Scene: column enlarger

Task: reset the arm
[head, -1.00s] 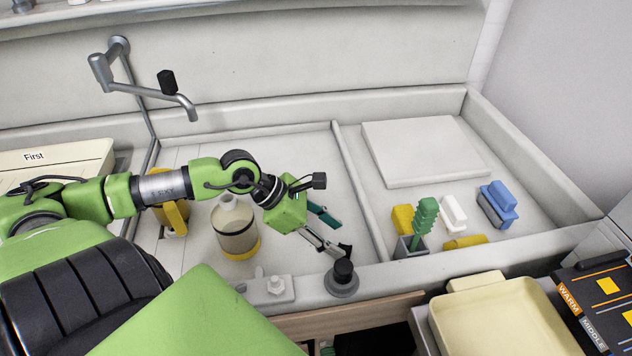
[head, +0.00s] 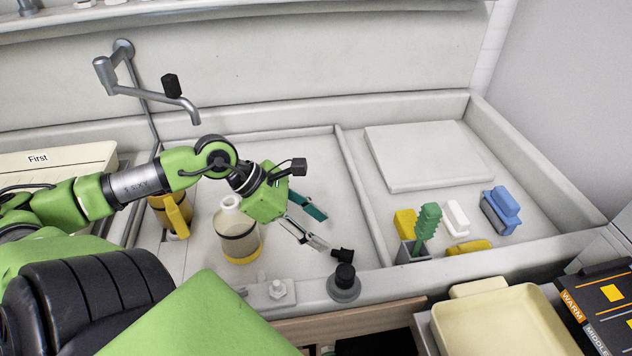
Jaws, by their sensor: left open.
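My left arm comes in from the left in the head view, green with black joints. My left gripper (head: 330,230) is open and empty above the sink basin, its fingers pointing down and right. One finger looks teal, the other grey with a dark tip. A clear bottle with a yellow base (head: 237,232) stands just left of the gripper, apart from it as far as I can tell. A black knob on a round grey base (head: 344,282) sits on the front rim below the fingers. My right gripper is not in view.
A yellow jug (head: 176,215) stands behind my forearm. A grey faucet (head: 150,95) reaches over the basin. The right compartment holds a white board (head: 425,153), a green brush (head: 428,225), and blue (head: 500,208), white and yellow items. A cream tray (head: 500,320) stands at front right.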

